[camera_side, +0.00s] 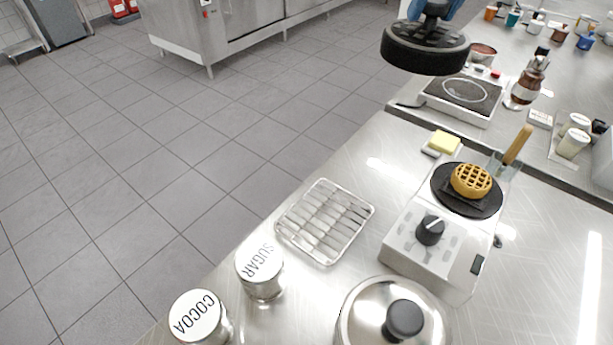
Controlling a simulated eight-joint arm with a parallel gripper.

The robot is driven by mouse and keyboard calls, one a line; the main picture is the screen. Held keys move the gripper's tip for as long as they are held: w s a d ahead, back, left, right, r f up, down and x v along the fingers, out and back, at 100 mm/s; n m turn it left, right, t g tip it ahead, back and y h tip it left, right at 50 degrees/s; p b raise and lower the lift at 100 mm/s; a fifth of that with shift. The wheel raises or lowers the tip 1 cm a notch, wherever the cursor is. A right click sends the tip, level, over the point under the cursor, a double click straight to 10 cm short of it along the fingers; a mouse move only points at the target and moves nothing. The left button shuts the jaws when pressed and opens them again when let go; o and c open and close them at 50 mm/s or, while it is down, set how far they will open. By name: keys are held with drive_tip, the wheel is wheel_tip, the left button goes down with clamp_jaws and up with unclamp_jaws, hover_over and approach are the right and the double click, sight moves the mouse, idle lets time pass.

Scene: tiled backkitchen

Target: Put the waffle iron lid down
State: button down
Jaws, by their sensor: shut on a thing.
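The waffle iron lid (425,54) is a thick black disc, held roughly level in the air at the top of the view. My gripper (433,18) is shut on it from above; the fingertips are dark and small, and the arm above is cut off by the frame's edge. The waffle iron (408,240) stands on the steel counter with its black round plate (449,203) uncovered. A golden waffle (471,180) lies on that plate. The lid is well apart from the iron, up and to the left of it in the picture.
A wooden-handled spatula (517,145) stands close behind the iron. Butter (445,142), a wire rack (323,221), a lidded pot (372,303), and sugar (260,272) and cocoa (197,318) tins surround it. A hot plate (464,95) is on the farther counter.

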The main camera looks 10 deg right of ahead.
sight(406, 23)
drive_tip(key=shift+w+a+f, duration=0.8)
drive_tip(key=shift+a+f, duration=0.2)
drive_tip(key=shift+a, duration=0.1)
drive_tip(key=shift+f, duration=9.75)
drive_tip(key=shift+c, duration=1.9)
unclamp_jaws()
drive_tip(key=shift+f, duration=0.15)
